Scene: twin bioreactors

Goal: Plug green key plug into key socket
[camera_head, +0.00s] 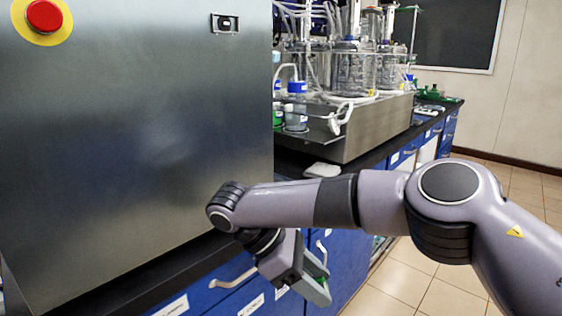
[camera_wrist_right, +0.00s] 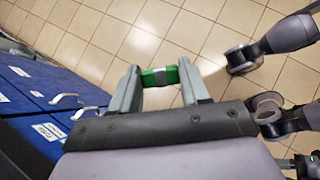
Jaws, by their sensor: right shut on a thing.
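The green key plug (camera_wrist_right: 160,77) is held crosswise between the fingertips of my right gripper (camera_wrist_right: 160,80) in the right wrist view, with floor tiles behind it. In the head view my right gripper (camera_head: 318,278) hangs low at the bench front, its fingers partly hidden by its own wrist. Only a trace of green shows there. The key socket (camera_head: 225,23) is a small dark slot in a light frame, high on the steel cabinet face. The gripper is well below it and to its right, apart from it. I do not see my left gripper.
The steel cabinet (camera_head: 140,140) fills the left, with a red button (camera_head: 44,16) at its top. Glass bioreactors (camera_head: 355,65) and a blue-capped bottle (camera_head: 296,105) stand behind my right arm. Blue drawers (camera_head: 345,262) with handles lie under the black bench edge.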

